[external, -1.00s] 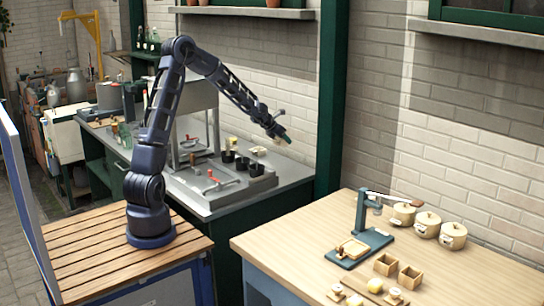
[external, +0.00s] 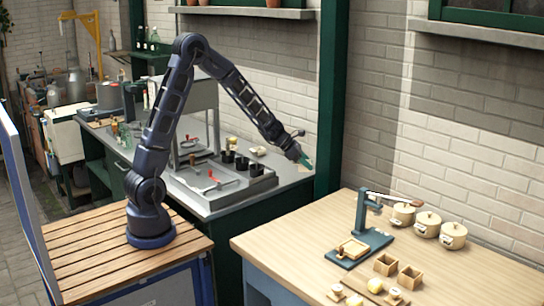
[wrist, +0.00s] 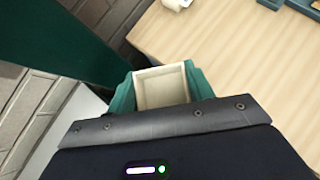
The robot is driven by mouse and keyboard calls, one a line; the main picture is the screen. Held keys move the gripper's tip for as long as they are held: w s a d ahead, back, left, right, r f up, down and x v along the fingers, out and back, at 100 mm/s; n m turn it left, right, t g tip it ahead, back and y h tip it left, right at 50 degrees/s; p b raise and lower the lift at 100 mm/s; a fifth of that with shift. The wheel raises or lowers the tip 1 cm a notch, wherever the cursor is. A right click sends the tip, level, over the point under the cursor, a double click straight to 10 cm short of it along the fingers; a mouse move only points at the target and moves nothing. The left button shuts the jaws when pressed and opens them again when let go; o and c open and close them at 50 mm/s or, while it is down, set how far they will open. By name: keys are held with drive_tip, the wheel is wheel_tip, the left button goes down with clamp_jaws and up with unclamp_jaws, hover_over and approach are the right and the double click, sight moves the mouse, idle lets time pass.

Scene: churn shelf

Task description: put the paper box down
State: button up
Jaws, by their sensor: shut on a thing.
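My gripper (external: 302,160) is held in the air at the end of my outstretched arm, in front of the green post in the external view. In the wrist view its green fingers (wrist: 161,88) stand on both sides of a pale, open-topped paper box (wrist: 162,84) and are shut on it. The box looks empty inside. In the external view the box is small and largely hidden by the fingers. The wooden table (wrist: 230,45) shows beyond the box in the wrist view.
A grey counter (external: 285,178) with a tray and black cups stands behind. The light wooden table (external: 290,228) holds a teal press (external: 360,245), lidded pots (external: 428,224) and small wooden boxes (external: 386,264). Its left part is bare. A green post (external: 330,100) rises between counter and table.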

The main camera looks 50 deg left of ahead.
drive_tip(key=s+d+r+m+g+h, duration=0.1)
drive_tip(key=s+d+r+m+g, duration=0.3)
drive_tip(key=s+d, duration=0.6)
drive_tip(key=s+d+m+g, duration=0.3)
drive_tip(key=s+d+m, duration=0.2)
drive_tip(key=s+d, duration=0.5)
drive_tip(key=s+d+r+m+g+h, duration=0.1)
drive_tip(key=s+d+r+m+g, duration=0.15)
drive_tip(key=s+d+m, duration=0.75)
drive_tip(key=s+f+n, duration=0.1)
drive_tip(key=f, duration=0.5)
drive_tip(key=s+a+f+n, duration=0.1)
drive_tip(key=f+n, duration=0.1)
drive_tip(key=f, duration=0.5)
drive_tip(key=s+a+f+n, duration=0.1)
drive_tip(key=f+n, duration=0.1)
drive_tip(key=f, duration=0.4)
drive_tip(key=shift+a+f+g, duration=0.25)
drive_tip(key=shift+f+g, duration=0.1)
drive_tip(key=shift+f, duration=0.15)
drive_tip(key=o, duration=0.9)
drive_tip(key=shift+o, duration=0.2)
